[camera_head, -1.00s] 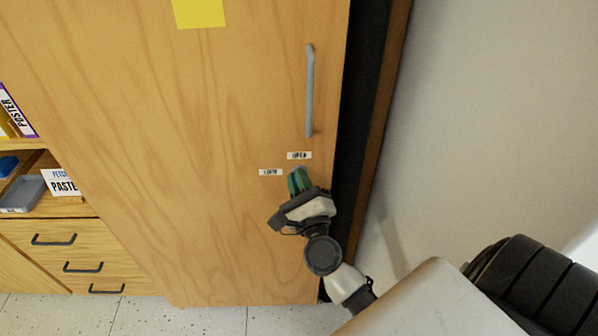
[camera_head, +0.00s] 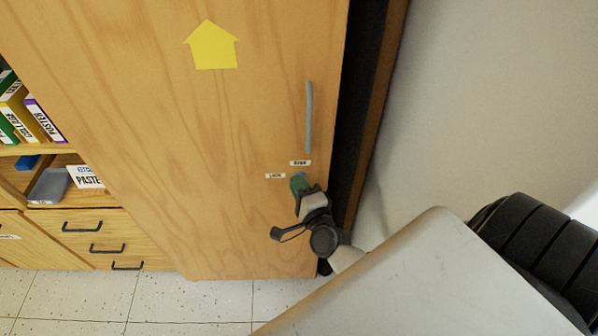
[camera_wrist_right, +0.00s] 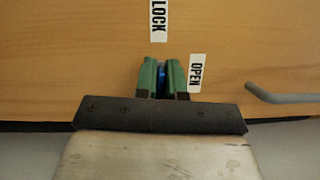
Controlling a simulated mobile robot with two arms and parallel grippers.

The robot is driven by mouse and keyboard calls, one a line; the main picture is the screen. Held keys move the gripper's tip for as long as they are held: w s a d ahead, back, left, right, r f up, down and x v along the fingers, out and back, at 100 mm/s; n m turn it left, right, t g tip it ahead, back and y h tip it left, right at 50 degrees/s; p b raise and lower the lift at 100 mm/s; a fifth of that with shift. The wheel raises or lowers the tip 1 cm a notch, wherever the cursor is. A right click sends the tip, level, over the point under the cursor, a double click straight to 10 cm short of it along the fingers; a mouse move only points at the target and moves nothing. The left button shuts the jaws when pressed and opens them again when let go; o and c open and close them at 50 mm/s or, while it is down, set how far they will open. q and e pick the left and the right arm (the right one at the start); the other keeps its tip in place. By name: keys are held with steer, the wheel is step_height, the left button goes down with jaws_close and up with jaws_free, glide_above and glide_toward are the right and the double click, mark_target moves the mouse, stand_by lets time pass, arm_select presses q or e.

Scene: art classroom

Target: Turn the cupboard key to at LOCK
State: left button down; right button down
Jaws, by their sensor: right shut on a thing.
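The tall wooden cupboard door (camera_head: 240,130) fills the middle of the head view. A LOCK label (camera_head: 275,175) and an OPEN label (camera_head: 300,163) are stuck on it below the handle. My right gripper (camera_head: 298,182) is at the door just below these labels, its green fingers shut on the blue key (camera_wrist_right: 161,80). In the right wrist view the gap between the fingers lines up with the LOCK label (camera_wrist_right: 158,20); the OPEN label (camera_wrist_right: 196,73) is right of the fingers. The fingers hide most of the key, so its exact angle is unclear. My left gripper is out of view.
A grey bar handle (camera_head: 309,117) stands out above the labels. A yellow paper arrow (camera_head: 211,46) is on the door. Shelves with books and a grey tray (camera_head: 49,186), above drawers (camera_head: 92,240), are at left. A pale wall (camera_head: 470,100) is close on the right.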

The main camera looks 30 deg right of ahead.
steer(key=shift+n+p, duration=0.5)
steer(key=shift+p, duration=0.05)
steer(key=c, duration=1.3)
jaws_free()
steer(key=s, duration=0.3)
steer(key=s+a+b, duration=0.1)
steer(key=s, duration=0.3)
steer(key=s+b, duration=0.1)
steer(key=s, duration=0.2)
steer(key=shift+s+a, duration=0.35)
